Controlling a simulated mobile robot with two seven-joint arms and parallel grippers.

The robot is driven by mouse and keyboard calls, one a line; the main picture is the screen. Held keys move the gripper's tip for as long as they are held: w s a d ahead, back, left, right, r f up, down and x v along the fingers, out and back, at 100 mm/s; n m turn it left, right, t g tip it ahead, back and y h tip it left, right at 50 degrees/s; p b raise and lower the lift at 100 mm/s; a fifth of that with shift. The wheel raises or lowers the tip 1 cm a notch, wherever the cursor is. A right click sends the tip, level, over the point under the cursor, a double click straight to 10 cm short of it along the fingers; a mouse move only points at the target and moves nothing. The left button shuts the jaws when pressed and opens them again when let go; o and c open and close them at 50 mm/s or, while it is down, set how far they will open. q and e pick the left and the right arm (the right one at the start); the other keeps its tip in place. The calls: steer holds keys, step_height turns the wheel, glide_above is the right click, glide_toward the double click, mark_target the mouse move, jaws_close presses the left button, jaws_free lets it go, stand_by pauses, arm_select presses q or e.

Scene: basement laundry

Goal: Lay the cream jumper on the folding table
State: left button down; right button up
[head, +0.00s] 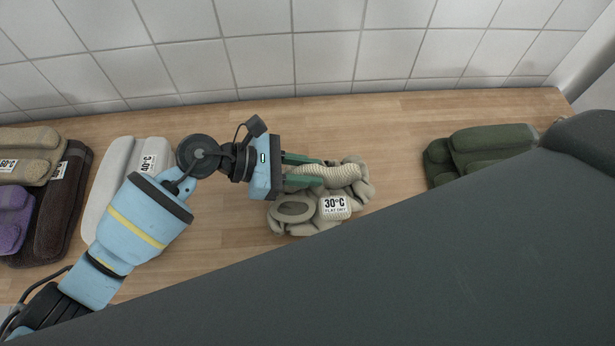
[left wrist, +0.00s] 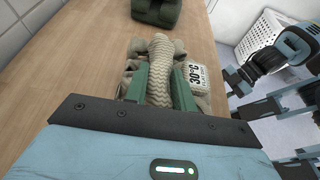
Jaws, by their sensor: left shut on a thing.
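The cream jumper (head: 342,190) is a bunched, cable-knit bundle with a white 30°C label, over the middle of the wooden top (head: 400,130). My left gripper (head: 305,175) reaches in from the left, its green fingers shut on a ribbed roll of the jumper. In the left wrist view the same roll of the jumper (left wrist: 160,70) stands between the two fingers (left wrist: 160,88). I cannot tell whether the jumper rests on the wood or is just above it. My right gripper's fingers do not show.
A grey folded item (head: 120,175) with a 40°C label lies left of the jumper. Tan, purple and dark brown bundles (head: 70,200) lie farther left. A dark green bundle (head: 480,148) lies right. A tiled wall (head: 330,50) backs the top. A white basket (left wrist: 265,35) stands beyond it.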

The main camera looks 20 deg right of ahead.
arm_select(q)
steer(key=shift+s+d+f, duration=0.1)
steer(key=shift+f, duration=1.5)
steer(key=shift+f, duration=0.15)
steer(key=c, duration=1.2)
jaws_free()
steer(key=shift+o, duration=0.2)
steer(key=b+v, duration=0.1)
steer(key=v, duration=1.1)
